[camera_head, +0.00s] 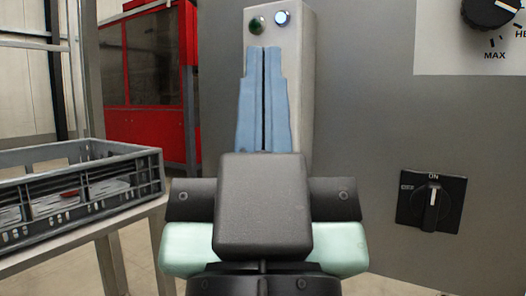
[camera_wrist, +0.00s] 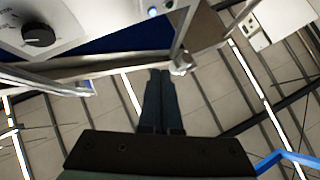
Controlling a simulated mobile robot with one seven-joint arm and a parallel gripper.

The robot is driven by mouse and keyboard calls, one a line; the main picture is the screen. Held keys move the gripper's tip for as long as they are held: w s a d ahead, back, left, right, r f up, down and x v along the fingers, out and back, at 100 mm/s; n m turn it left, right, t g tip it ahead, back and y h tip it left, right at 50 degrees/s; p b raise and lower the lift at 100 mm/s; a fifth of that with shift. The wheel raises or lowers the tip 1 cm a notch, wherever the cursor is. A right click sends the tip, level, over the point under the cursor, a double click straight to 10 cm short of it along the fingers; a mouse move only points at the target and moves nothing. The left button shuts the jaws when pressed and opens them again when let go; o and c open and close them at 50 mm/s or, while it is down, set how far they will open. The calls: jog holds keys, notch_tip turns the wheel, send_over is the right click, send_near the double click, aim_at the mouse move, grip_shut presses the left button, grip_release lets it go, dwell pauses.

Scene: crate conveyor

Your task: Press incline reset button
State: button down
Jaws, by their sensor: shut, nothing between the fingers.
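A narrow grey box (camera_head: 300,75) stands upright in the middle of the head view. Its front carries a dark green round button (camera_head: 257,25) and, to the right, a lit blue-white button (camera_head: 282,18). I cannot read which is the incline reset. The lit button also shows at the top of the wrist view (camera_wrist: 153,12). My gripper (camera_head: 264,49) is shut and empty, its two blue fingers side by side. In the head view the tips appear just below the buttons; in the wrist view the tips (camera_wrist: 160,71) are apart from them. The fingers hide the box's lower front.
A grey panel fills the right, with a black rotary switch (camera_head: 431,201) marked ON and a dial (camera_head: 490,9) marked MAX. A dark grey crate (camera_head: 80,190) sits on a metal frame at left. A red cabinet (camera_head: 150,80) stands behind.

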jog(key=w+r+g+p, duration=0.2)
jog(key=w+r+p, duration=0.1)
jog(key=r+p, duration=2.7)
jog(key=w+r+g+p, duration=0.65)
jog(key=w+p, duration=0.35)
jog(key=p, duration=1.7)
jog(key=w+a+f+g+p, duration=0.1)
jog(key=f+p, duration=0.2)
jog(key=f, duration=0.4)
jog(key=w+a+f+g+y+p, duration=0.1)
jog(key=w+a+f+g+p, duration=0.15)
jog(key=f, duration=0.45)
jog(key=w+a+f+g+p, duration=0.1)
jog(key=f+p, duration=0.2)
jog(key=f, duration=0.4)
jog(key=s+f+g, duration=0.1)
jog(key=s+f, duration=0.4)
jog(key=f, duration=0.7)
jog(key=s+a+f+m+g, duration=0.1)
jog(key=s+f, duration=0.5)
jog(key=f, duration=0.5)
jog(key=shift+a+f+y, duration=0.2)
jog(key=shift+f+y, duration=0.2)
jog(key=shift+w, duration=0.1)
